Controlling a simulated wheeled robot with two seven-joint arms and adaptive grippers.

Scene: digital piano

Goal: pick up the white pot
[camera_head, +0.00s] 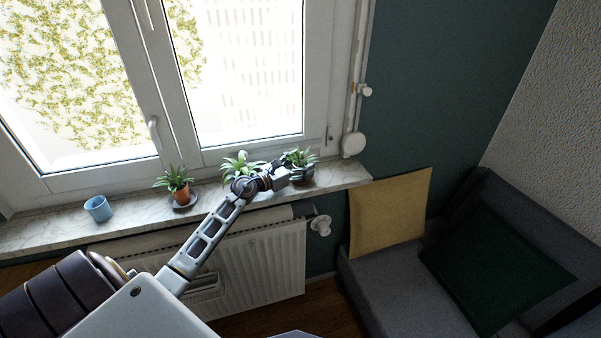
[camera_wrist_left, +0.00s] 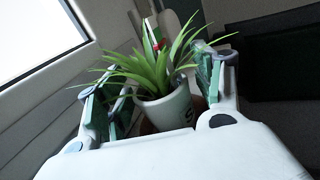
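The white pot (camera_wrist_left: 168,110) holds a spiky green plant and stands between the two fingers of my left gripper (camera_wrist_left: 160,100) in the left wrist view. The fingers are spread, with a gap on each side of the pot. Dark marks show on the pot's front, and its base is hidden by the gripper body. In the head view my left gripper (camera_head: 287,171) is over the windowsill, next to the rightmost plant (camera_head: 300,157). The arm and gripper cover much of the pots there, so the white pot is not clear in that view. My right gripper is not in view.
The window is close behind. A radiator (camera_head: 260,262) is below, and a grey sofa (camera_head: 385,285) is to the right.

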